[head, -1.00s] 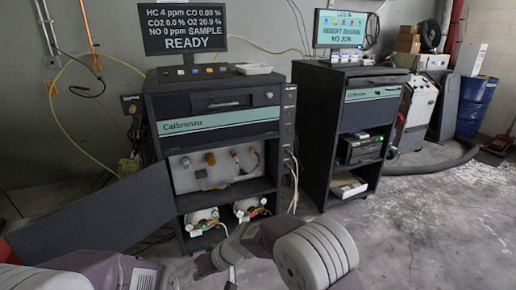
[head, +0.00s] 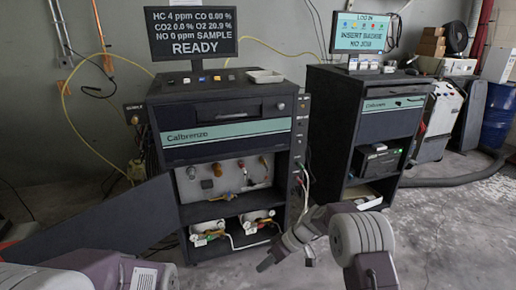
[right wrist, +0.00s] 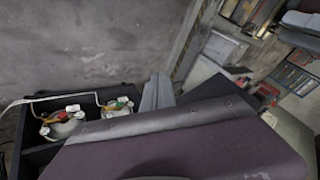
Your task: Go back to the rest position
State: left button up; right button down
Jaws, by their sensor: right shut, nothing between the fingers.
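My right gripper (head: 266,264) shows at the lower middle of the head view, in front of the lower right of the Calbrenzo cabinet (head: 222,133). It is shut and empty, pointing down and to the left, and looks apart from the cabinet. My left arm shows at the bottom left, but its gripper is out of view. In the right wrist view, my own purple arm link fills the lower part.
The cabinet's dark door (head: 100,222) stands open to the left. Two white pumps (head: 208,232) sit on its bottom shelf; they also show in the right wrist view (right wrist: 62,124). A second cabinet (head: 366,130) stands to the right. Bare concrete floor (head: 450,230) lies at the right.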

jog(key=s+d+r+t+h, duration=0.1)
jog(key=s+d+r, duration=0.2)
jog(key=r, duration=0.7)
jog(key=s+d+f+m+h, duration=0.35)
jog(key=s+d, duration=0.25)
jog(key=s, duration=0.4)
jog(key=s+d+f+m+h, duration=0.2)
jog(key=s+d+m+h, duration=0.15)
jog(key=s+d, duration=0.45)
pick_arm(q)
notch_tip(320, 180, up, 18)
jog(key=p, duration=1.8)
jog(key=shift+s+r, duration=0.2)
jog(key=shift+s, duration=0.25)
pick_arm(e)
notch_tip(320, 180, up, 18)
jog(key=a+m, duration=0.1)
jog(key=m, duration=0.1)
jog(key=shift+s+t+y, duration=0.3)
jog(key=shift+s+y, duration=0.1)
jog(key=shift+s, duration=0.05)
